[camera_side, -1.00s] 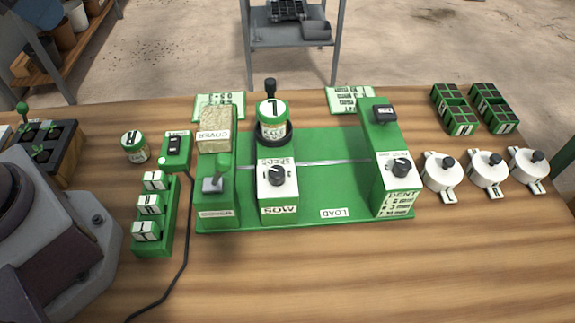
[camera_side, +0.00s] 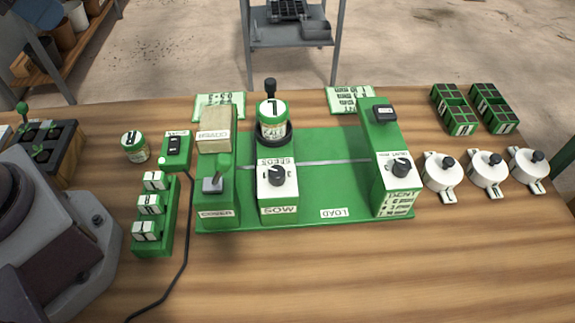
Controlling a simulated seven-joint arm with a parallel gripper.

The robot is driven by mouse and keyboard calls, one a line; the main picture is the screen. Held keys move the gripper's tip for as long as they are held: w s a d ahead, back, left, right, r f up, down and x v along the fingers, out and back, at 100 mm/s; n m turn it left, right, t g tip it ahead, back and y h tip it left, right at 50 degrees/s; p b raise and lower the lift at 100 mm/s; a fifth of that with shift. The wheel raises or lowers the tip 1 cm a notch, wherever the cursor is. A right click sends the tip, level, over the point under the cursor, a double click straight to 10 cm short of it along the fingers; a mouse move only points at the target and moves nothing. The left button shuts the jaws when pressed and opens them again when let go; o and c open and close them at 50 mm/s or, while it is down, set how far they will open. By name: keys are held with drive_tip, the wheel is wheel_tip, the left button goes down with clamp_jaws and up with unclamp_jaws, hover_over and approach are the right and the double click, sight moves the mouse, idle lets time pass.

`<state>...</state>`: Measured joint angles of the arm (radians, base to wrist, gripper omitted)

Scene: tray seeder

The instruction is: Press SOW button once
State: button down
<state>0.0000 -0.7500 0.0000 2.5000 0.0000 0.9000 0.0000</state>
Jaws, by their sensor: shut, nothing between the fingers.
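The SOW station is a green and white block (camera_side: 278,205) standing on the green seeder base (camera_side: 330,190). It carries the label SOW on its front face. A black dial (camera_side: 277,177) sits on its white top, below the word SEEDS. A separate SOW push button cannot be made out. My gripper is outside the picture.
The COVER block (camera_side: 217,200) with a lever stands left of the SOW station, the DENT block (camera_side: 396,185) right. Several white round parts (camera_side: 440,172) and green trays (camera_side: 453,108) lie at right. A cable (camera_side: 187,255) crosses the front left. The front table is clear.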

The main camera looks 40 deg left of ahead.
drive_tip(key=shift+a, duration=0.1)
idle(0.3)
drive_tip(key=w+d+f+g, duration=0.2)
drive_tip(key=w+f+g, duration=0.1)
drive_tip(key=w+f, duration=1.15)
drive_tip(key=w+d+r+n+t+h, duration=0.1)
drive_tip(key=w+d+n+t+h, duration=0.1)
drive_tip(key=w+d+t+h, duration=0.3)
drive_tip(key=w+d, duration=0.4)
drive_tip(key=w, duration=0.2)
drive_tip(key=shift+w+r, duration=0.15)
drive_tip(key=shift+r, duration=0.25)
drive_tip(key=shift+f, duration=4.45)
